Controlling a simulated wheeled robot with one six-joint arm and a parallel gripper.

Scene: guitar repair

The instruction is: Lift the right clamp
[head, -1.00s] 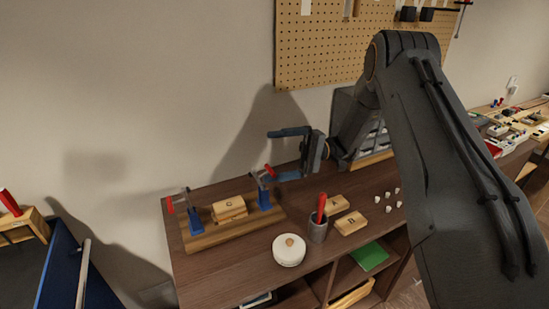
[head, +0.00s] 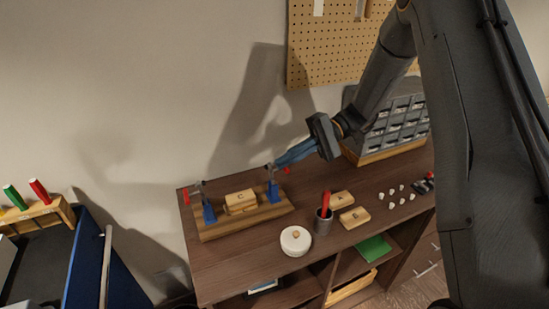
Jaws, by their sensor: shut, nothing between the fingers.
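The right clamp (head: 273,191) is blue with a red handle end. It stands upright at the right end of a wooden base (head: 220,229) on the dark wooden bench. The left clamp (head: 208,212), also blue with a red end, stands at the base's left end. Between them lies a light wooden block (head: 241,201). My gripper (head: 281,162) points left with its blue fingers together and nothing held. The fingertips are at the top of the right clamp in the picture, partly overlapping it; I cannot tell whether they touch.
Small white pieces (head: 402,194) lie right. A grey drawer organizer (head: 398,125) stands behind, near my arm.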

